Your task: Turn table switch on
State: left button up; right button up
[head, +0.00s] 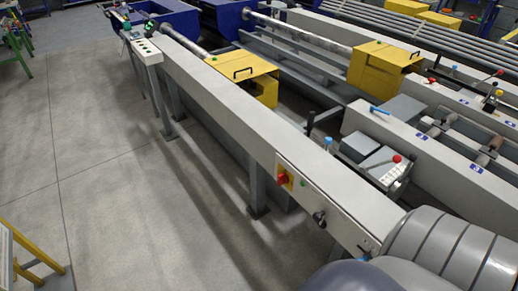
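The table switch appears to be the red rotary knob (283,178) on a yellow plate, on the near side face of the long grey runout table (215,100). A small green button (303,184) sits just right of it. A dark round knob (319,217) is lower right on the same face. Which way the red knob is turned is too small to tell. My own grey arm links fill the lower right corner. Neither gripper shows in the head view.
A control box (148,50) with buttons stands at the table's far end. Yellow covers (246,72) and machine rails lie behind the table. A yellow-framed stand (30,255) is at the lower left. The grey floor (110,170) left of the table is clear.

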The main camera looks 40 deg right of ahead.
aim_at(283, 178)
jog(key=i+j+z, duration=0.1)
jog(key=i+z, duration=0.3)
jog(key=i+j+z, duration=0.25)
jog(key=i+z, duration=0.15)
jog(key=i+j+z, duration=0.8)
jog(key=k+l, duration=0.05)
